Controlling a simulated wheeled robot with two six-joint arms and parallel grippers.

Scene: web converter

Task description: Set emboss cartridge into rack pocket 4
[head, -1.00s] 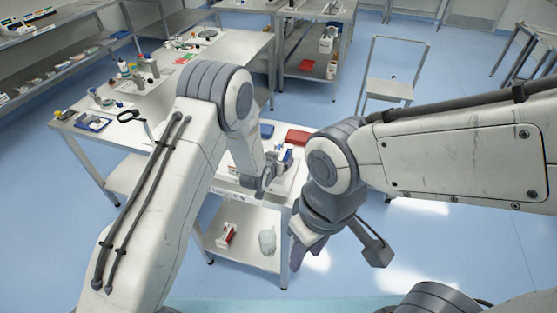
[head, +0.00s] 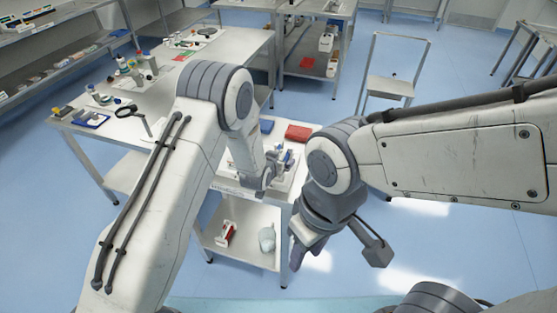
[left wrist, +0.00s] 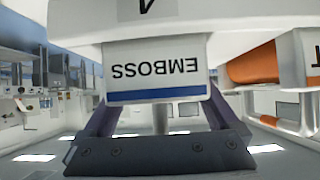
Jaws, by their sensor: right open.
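The emboss cartridge (left wrist: 158,72), a white block with a blue stripe and upside-down EMBOSS lettering, fills the left wrist view's middle. My left gripper (left wrist: 160,115) has its dark fingers against both sides of it and appears shut on it. The white rack (left wrist: 230,14) with an upside-down 4 label is directly above it in that picture; the cartridge's far end is hidden there. In the head view my left gripper (head: 258,182) is at the small table, and the cartridge is too small to make out. My right gripper (head: 338,258) is open and empty, beyond the table's right edge.
A red bin (head: 298,132) and a blue bin (head: 266,126) sit at the small table's back. An orange part (left wrist: 252,64) shows beside the cartridge. A red-and-white item (head: 228,232) and a pale container (head: 267,239) stand on the lower shelf.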

